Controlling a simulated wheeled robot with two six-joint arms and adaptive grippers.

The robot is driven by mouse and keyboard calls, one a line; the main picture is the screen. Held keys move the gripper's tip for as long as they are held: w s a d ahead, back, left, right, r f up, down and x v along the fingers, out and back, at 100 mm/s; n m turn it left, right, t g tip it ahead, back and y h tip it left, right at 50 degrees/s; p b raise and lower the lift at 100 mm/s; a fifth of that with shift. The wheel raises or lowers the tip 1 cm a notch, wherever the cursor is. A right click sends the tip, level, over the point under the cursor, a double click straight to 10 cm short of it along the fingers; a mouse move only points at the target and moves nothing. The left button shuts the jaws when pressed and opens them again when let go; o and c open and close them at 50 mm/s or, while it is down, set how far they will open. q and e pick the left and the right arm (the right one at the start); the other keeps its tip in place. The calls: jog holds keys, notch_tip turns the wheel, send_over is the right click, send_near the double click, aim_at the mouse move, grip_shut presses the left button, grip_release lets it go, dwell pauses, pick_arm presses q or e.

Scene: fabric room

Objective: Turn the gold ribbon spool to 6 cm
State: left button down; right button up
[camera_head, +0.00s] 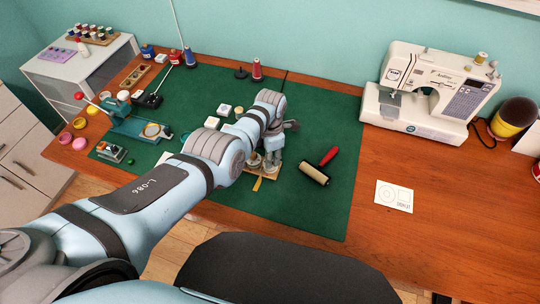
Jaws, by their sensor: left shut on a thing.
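My left arm reaches in from the lower left over the green cutting mat (316,120). My left gripper (272,164) points down at a small wooden stand (262,174) near the mat's front edge. Its fingers are shut on the spool on this stand, most of which they hide. A short gold ribbon tail (257,184) hangs out at the front of the stand. Any length marks are too small or hidden to read. My right gripper is not in view.
A roller with a red handle (320,167) lies just right of the stand. A white sewing machine (430,92) stands at the back right. A white card (394,195) lies on the bare wood right of the mat. Spools and small tools crowd the left side.

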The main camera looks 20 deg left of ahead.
pick_arm(q)
jog(key=shift+n, duration=0.4)
jog(key=c, duration=1.4)
grip_release()
jog(key=shift+c, duration=0.2)
notch_tip(320, 180, up, 12)
